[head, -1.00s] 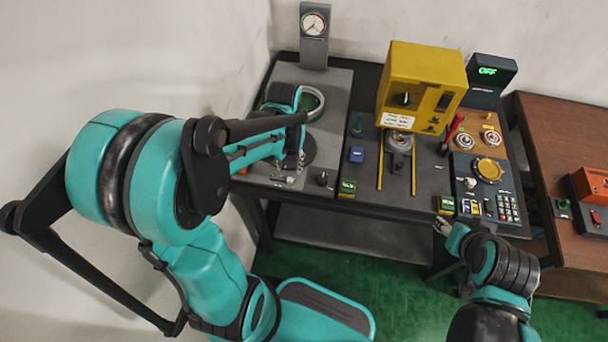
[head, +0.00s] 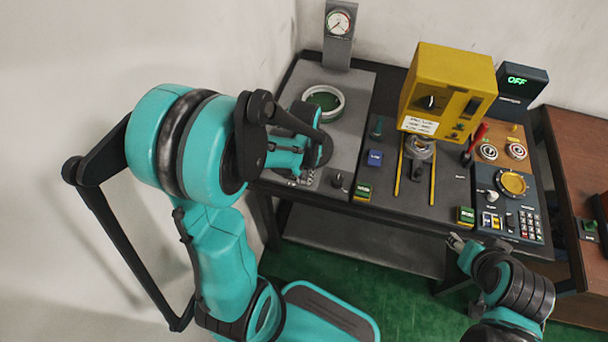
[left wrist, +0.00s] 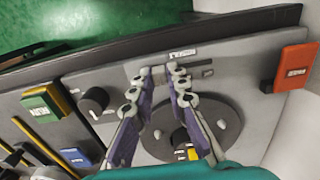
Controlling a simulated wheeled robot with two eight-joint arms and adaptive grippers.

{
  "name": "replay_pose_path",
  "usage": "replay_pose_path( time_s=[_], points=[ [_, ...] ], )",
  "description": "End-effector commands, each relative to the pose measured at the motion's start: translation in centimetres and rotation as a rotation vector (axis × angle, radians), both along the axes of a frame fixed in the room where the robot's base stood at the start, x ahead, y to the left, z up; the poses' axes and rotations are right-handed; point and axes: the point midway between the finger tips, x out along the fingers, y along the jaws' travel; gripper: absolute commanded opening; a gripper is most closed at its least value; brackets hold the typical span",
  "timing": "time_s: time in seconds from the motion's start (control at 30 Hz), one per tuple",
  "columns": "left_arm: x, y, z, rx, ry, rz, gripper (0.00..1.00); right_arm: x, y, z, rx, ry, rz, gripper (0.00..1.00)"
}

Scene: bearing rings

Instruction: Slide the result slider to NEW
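My left gripper (left wrist: 160,75) is open in the left wrist view, its two purple-grey fingers pointing at the front edge of the grey panel (left wrist: 235,55). A small white label (left wrist: 182,52), too small to read, sits just beyond the fingertips. A narrow dark slot (left wrist: 205,73) shows beside the right finger and is partly hidden by it; I cannot make out the result slider's handle or position. Nothing is visible between the fingers. In the head view the left gripper (head: 300,180) is over the panel's front, mostly hidden by my arm. My right gripper (head: 456,243) hangs before the bench, its fingers too small to judge.
A black knob (left wrist: 95,100), green button (left wrist: 48,105) and blue button (left wrist: 75,157) lie left of the fingers. An orange block (left wrist: 297,65) is at the right. A round dark disc (left wrist: 215,105) lies below the fingers. The yellow machine (head: 445,90) stands mid-bench.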

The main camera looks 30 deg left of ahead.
Motion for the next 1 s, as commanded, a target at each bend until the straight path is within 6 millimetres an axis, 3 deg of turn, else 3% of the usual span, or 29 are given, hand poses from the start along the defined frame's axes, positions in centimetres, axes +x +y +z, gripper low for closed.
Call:
replay_pose_path(
  time_s=[0.17,0.4,0.67,0.7,0.73,0.77,1.0],
  points=[
    [0.0,0.2,0.0,0.0,0.0,0.001,0.0,0.0,0.0,0.0,0.0,0.0,0.0,0.47],
    [-0.7,2.9,0.0,0.0,0.0,0.004,0.0,0.0,0.0,-0.1,0.0,0.0,0.0,0.47],
    [-0.7,2.9,0.0,0.0,-0.001,0.0,0.0,0.0,0.0,-0.1,0.0,0.0,0.0,0.47],
    [-0.7,2.9,0.0,0.0,-0.001,0.0,0.25,0.0,0.0,-0.1,0.0,0.0,0.0,0.47],
    [-0.7,2.9,0.0,0.0,-0.001,0.0,0.33,0.0,0.0,-0.1,0.0,0.0,0.0,0.47],
    [-0.7,2.9,0.0,0.0,0.0,0.0,0.36,0.0,0.0,-0.1,0.0,0.0,0.0,0.47],
    [-0.7,2.9,0.0,0.0,0.0,0.0,0.36,0.0,0.0,-0.1,0.0,0.0,0.0,0.47]
  ],
)
